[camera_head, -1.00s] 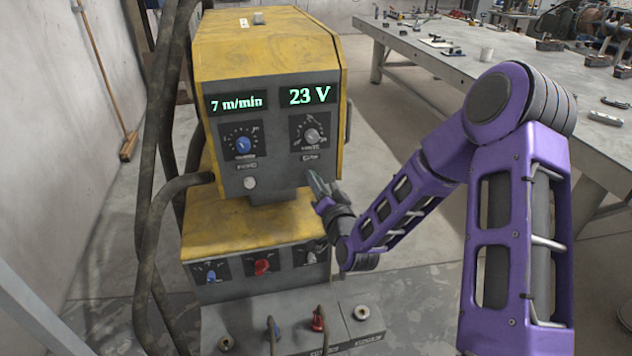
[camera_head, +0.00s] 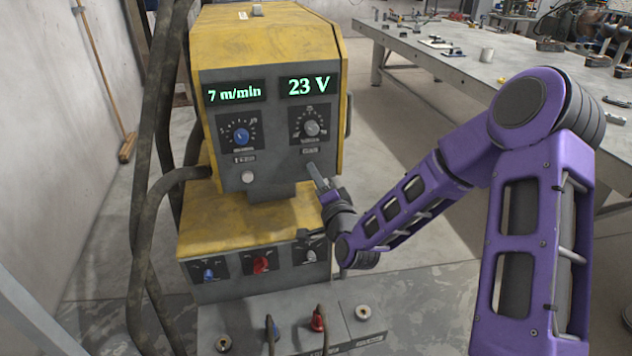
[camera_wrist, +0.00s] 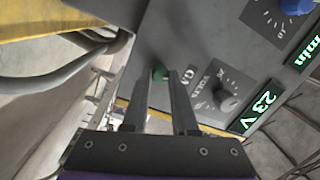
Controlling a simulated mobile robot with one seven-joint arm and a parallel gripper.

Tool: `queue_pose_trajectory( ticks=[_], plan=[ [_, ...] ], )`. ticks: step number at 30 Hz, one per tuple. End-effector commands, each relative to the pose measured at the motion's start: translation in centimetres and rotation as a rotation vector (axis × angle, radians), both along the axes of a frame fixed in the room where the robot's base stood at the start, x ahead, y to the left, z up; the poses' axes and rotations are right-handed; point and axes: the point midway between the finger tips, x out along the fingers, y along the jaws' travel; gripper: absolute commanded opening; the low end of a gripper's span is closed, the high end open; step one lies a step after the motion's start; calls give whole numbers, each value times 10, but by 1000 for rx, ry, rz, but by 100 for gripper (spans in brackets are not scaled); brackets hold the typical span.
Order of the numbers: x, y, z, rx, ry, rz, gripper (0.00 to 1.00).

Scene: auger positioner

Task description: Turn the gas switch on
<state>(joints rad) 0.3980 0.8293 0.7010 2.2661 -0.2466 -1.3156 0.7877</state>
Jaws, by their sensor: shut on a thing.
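The yellow and grey machine (camera_head: 262,40) stands upright with displays reading 7 m/min and 23 V. The switch's exact position is hard to tell.
A blue dial (camera_head: 241,135) and a pale round button (camera_head: 248,177) are on the panel's left. Lower down are a red knob (camera_head: 261,264) and cable sockets (camera_head: 317,322). Thick hoses (camera_head: 150,200) hang at left. A workbench (camera_head: 450,60) stands behind at right.

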Motion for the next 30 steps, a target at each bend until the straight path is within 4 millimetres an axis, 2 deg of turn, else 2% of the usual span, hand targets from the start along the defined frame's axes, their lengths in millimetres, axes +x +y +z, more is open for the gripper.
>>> queue_pose_trajectory(
  ticks=[30],
  plan=[
    [0,2,-1,898,255,0,0]
  ],
)
